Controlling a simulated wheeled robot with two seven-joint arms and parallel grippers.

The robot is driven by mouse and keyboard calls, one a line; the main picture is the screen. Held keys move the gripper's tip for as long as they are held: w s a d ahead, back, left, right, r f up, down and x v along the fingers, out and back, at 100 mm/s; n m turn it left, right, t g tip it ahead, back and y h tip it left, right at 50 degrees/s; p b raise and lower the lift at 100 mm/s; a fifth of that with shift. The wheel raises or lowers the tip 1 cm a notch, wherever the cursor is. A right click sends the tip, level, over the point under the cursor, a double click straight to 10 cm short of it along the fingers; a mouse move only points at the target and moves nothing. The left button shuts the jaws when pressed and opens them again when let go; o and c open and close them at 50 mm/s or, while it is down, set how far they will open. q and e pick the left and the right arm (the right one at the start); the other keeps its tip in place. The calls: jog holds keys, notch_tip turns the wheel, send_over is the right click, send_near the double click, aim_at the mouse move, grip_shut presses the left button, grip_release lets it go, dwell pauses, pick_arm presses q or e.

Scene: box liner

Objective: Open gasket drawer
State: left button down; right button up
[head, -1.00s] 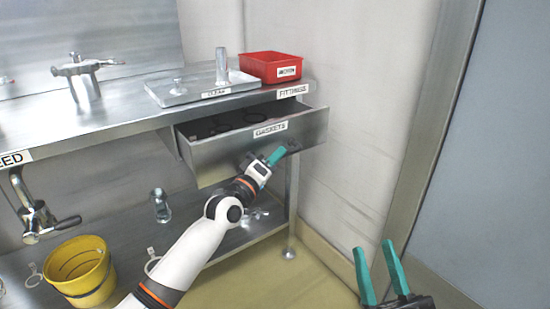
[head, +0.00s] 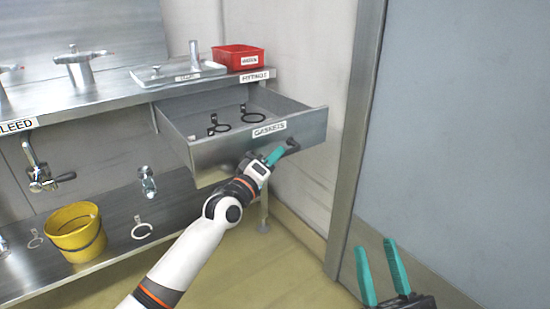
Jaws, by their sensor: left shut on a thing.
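The gasket drawer (head: 232,150) is a grey metal drawer under the steel bench, labelled "GASKETS" on its front. It stands well out from the bench. Several dark ring gaskets (head: 254,117) with tabs lie inside it. My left gripper (head: 284,151) is at the right part of the drawer front, shut on the dark drawer handle (head: 293,146). My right gripper (head: 383,272) is at the bottom right, its two teal fingers apart and empty, away from the drawer.
On the bench (head: 100,100) stand a red bin (head: 238,59), a metal tray (head: 178,74) and a fitting. A yellow bucket (head: 76,235) and a pale ring (head: 142,231) are on the lower shelf. A door frame (head: 355,140) and grey panel are at the right.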

pick_arm(q)
jog(key=shift+s+d, duration=0.2)
jog(key=shift+s, duration=0.1)
pick_arm(e)
jog(key=shift+s+d, duration=0.2)
jog(key=shift+s, duration=0.1)
pick_arm(q)
jog(key=c, duration=1.4)
grip_release()
jog(key=shift+a, duration=0.15)
pick_arm(e)
jog(key=shift+w, duration=0.1)
